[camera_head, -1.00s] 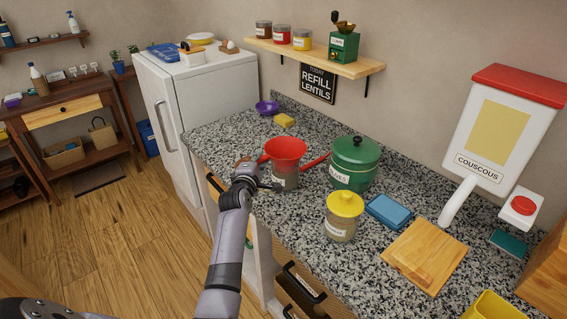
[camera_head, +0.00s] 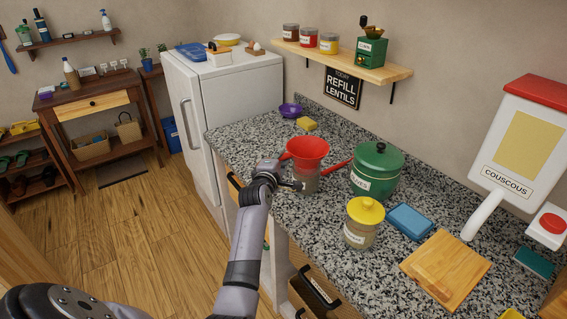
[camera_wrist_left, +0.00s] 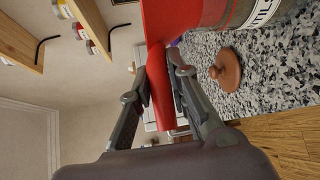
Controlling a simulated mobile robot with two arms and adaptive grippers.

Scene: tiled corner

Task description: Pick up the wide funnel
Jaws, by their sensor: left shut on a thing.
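The wide red funnel (camera_head: 306,148) sits upright in the mouth of a clear labelled jar (camera_head: 305,182) on the counter. In the left wrist view the funnel shows at the top (camera_wrist_left: 180,18), with a thick red handle-like part running down from it. My left gripper (camera_head: 293,185) is at the near left side of the funnel and jar. In the wrist view its two fingers (camera_wrist_left: 163,80) are closed around that red part. A brown knobbed lid (camera_wrist_left: 228,72) lies on the counter beside the jar. My right gripper is not in view.
A green lidded pot (camera_head: 376,172) stands close right of the funnel, with a red bar between them. A yellow-lidded jar (camera_head: 363,222), blue box (camera_head: 410,221) and wooden board (camera_head: 445,269) are nearer. A wall shelf (camera_head: 345,62) hangs behind.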

